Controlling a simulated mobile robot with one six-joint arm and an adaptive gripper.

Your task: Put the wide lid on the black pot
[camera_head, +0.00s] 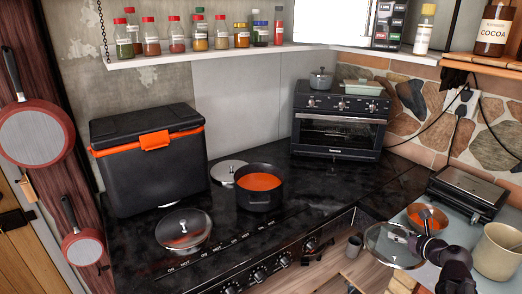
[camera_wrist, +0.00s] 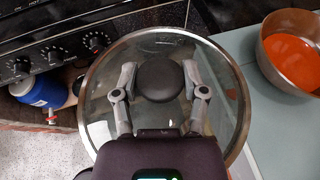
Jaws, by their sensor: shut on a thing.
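The black pot (camera_head: 259,199) stands open on the dark stove top, with orange soup showing inside it. My gripper (camera_head: 412,243) is at the lower right, away from the pot and in front of the grey counter. It is shut on the black knob of a wide glass lid (camera_head: 385,248) with a metal rim. In the wrist view, my gripper (camera_wrist: 160,82) has one finger on each side of the knob, and the glass lid (camera_wrist: 220,75) spreads out beneath the fingers. The held lid looks tilted in the head view.
A grey lid (camera_head: 225,170) lies behind the pot. A glass-lidded pan (camera_head: 184,238) stands front left of it. A black cooler (camera_head: 150,170) and a toaster oven (camera_head: 338,134) stand behind. A metal bowl of orange food (camera_head: 428,219), a beige pot (camera_head: 497,252) and a grill (camera_head: 466,193) crowd the counter.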

